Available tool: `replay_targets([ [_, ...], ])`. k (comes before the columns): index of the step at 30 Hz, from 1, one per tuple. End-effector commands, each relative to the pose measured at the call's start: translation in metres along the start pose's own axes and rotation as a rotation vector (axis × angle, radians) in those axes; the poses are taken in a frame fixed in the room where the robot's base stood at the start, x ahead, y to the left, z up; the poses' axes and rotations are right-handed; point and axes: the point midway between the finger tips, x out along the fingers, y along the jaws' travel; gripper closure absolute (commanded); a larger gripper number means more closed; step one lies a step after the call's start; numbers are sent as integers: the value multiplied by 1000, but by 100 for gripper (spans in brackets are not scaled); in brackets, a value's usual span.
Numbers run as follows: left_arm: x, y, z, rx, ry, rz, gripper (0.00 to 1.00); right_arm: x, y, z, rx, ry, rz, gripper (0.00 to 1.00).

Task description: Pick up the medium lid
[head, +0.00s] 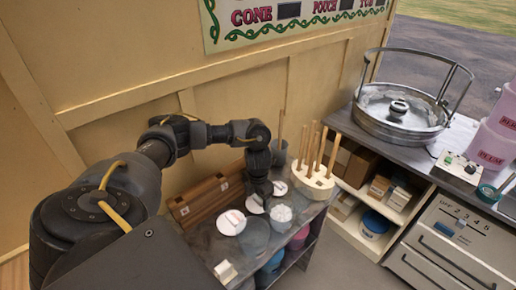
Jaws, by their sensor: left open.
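Three white round lids lie in a slanting row on the grey side table. The front lid (232,222) looks largest and has a reddish mark. The middle lid (254,205) is partly hidden behind my left gripper. The back lid (280,188) also has a small mark. Which one is the medium lid is hard to tell from size alone; the middle one fits by its place in the row. My left gripper (264,194) points down, open, over or just beside the middle lid; contact cannot be made out. My right gripper is out of view.
A tub of white pieces (281,214) stands close to the right of my gripper. A pale block with upright sticks (312,180) and a grey pot (279,152) stand behind. A brown wooden rack (205,200) lies left. A round metal machine (398,122) sits on the right counter.

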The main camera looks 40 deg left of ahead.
Motion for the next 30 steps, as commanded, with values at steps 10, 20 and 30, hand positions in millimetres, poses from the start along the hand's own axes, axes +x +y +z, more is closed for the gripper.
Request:
replay_targets([
  [10, -2, 0, 0, 0, 0, 0, 57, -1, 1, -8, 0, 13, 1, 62],
  [20, -2, 0, 0, 0, 0, 0, 79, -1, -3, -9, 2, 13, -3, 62],
  [30, -24, 0, 2, 1, -4, 0, 79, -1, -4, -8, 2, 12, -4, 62],
])
